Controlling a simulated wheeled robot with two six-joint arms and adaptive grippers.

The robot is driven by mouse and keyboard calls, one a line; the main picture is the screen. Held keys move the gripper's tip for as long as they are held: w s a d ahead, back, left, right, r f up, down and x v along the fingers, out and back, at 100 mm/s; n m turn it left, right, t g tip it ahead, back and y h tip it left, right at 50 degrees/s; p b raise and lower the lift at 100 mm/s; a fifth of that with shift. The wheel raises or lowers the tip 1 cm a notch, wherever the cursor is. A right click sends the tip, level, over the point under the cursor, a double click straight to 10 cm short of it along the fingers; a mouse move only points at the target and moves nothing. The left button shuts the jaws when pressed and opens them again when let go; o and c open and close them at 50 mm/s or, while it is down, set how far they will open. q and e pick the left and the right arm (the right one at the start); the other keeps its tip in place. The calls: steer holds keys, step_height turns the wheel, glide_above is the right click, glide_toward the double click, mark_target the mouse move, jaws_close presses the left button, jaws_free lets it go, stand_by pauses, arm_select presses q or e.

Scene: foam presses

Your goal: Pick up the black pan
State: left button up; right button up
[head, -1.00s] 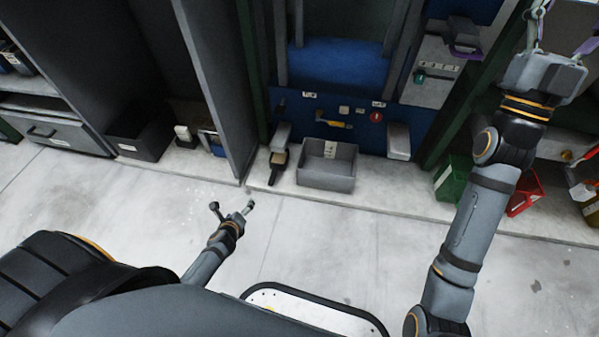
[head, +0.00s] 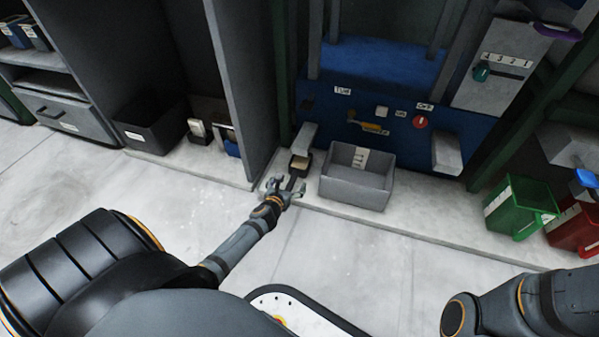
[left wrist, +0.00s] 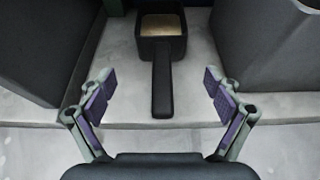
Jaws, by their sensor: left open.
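The black pan (head: 301,164) is a small square pan with tan contents, on the light ledge below the blue press. Its straight handle points out toward my left gripper (head: 286,191). In the left wrist view the pan (left wrist: 183,49) is at the top centre, and its handle (left wrist: 162,92) hangs down between the fingers. My left gripper (left wrist: 160,98) is open, with one purple-padded finger on each side of the handle and a clear gap to both. Whether the fingers are level with the handle I cannot tell. My right gripper is outside the views.
A grey bin (head: 357,178) stands right of the pan, and a dark partition (head: 243,90) is on its left. A green bin (head: 520,205) and a red bin (head: 576,228) are at the right. The floor in front is clear.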

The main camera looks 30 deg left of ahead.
mark_target(294, 175)
arm_select(q)
steer(key=b+x, duration=0.3)
steer(key=x, duration=0.1)
steer(key=shift+w, duration=0.45)
steer(key=shift+w+a, duration=0.1)
steer(key=shift+w, duration=0.2)
steer(key=shift+r, duration=0.15)
jaws_close()
